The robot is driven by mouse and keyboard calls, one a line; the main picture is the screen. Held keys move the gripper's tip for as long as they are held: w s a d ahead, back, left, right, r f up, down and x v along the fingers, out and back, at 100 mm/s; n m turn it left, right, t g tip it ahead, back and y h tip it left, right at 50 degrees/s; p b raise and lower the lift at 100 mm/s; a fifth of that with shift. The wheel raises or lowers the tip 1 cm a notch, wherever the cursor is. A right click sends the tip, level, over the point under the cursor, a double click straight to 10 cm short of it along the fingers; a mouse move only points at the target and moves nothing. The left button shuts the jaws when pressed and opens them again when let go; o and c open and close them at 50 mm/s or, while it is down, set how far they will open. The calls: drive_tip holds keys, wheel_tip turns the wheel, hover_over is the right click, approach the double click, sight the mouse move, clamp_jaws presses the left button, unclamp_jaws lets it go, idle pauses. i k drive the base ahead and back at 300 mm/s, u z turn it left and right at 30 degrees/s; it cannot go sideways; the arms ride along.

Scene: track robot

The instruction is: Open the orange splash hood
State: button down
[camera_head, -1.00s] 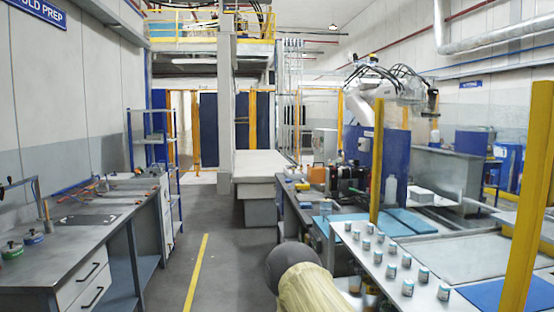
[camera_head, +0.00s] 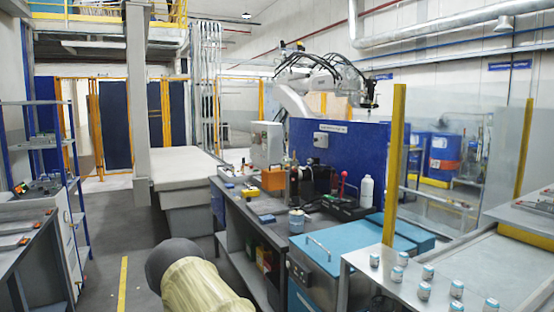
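On the workbench in the middle, a small boxy orange part (camera_head: 272,180) sits at the front of a pale grey machine (camera_head: 267,145). It may be the orange splash hood; at this size I cannot tell whether it is open or closed. My gripper is not in view. Only a part of my arm, with a pale yellow sleeve and a dark rounded end, shows at the bottom, left of and well short of the bench.
The bench (camera_head: 262,222) also carries bottles, a red-knobbed lever (camera_head: 342,183) and a white bottle (camera_head: 366,191). A blue-lidded unit (camera_head: 322,250) stands nearer. Several small cans stand on a pale table (camera_head: 390,291) at right. Floor is clear around the yellow line (camera_head: 121,285).

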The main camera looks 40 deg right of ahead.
sight(277, 179)
drive_tip(key=z, duration=0.55)
drive_tip(key=i, duration=1.45)
drive_tip(key=z, duration=0.65)
